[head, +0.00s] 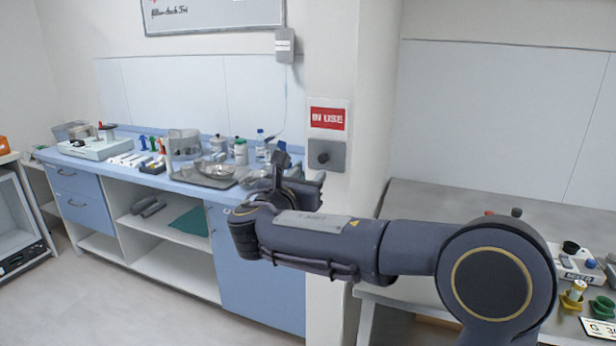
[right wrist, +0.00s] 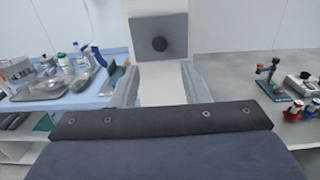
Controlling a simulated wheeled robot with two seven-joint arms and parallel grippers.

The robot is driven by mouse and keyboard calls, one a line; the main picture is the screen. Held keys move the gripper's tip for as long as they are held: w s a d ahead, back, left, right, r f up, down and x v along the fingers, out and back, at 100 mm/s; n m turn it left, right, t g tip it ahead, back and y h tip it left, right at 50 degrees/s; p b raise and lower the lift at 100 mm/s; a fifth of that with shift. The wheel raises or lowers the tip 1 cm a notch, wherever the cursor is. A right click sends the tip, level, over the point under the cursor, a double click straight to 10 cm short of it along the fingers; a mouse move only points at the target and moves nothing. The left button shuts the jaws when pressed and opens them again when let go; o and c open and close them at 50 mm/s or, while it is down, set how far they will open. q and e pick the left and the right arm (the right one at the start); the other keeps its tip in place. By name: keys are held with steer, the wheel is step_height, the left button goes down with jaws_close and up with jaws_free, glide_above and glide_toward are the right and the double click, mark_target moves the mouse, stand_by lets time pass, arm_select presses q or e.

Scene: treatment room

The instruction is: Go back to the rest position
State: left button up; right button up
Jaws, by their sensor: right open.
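My right arm reaches across the head view from the lower right. My left gripper is not in view.
A red "IN USE" sign (head: 327,118) hangs above the knob. At left is a blue counter (head: 75,163) with bottles, a metal tray (head: 205,180) and lab items. At right is a grey bench (head: 440,200) with small devices and coloured pieces. Open floor (head: 130,310) lies at lower left.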

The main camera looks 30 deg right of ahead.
steer(key=s+d+f+m+g+y, duration=0.2)
steer(key=s+f+m+g+y, duration=0.15)
steer(key=s+f+m, duration=0.4)
steer(key=s+d+f+m+g+y, duration=0.25)
steer(key=s+f+m+y, duration=0.2)
steer(key=s+f, duration=0.5)
steer(key=s+a+f+m+y, duration=0.3)
steer(key=s+a+m+y, duration=0.1)
steer(key=s+a+m, duration=0.3)
steer(key=s+a+f+m+y, duration=0.3)
steer(key=s+a+m+y, duration=0.2)
steer(key=s+a+m, duration=0.2)
steer(key=shift+s+a+m+y, duration=0.25)
steer(key=shift+s+m, duration=0.25)
steer(key=shift+m, duration=0.5)
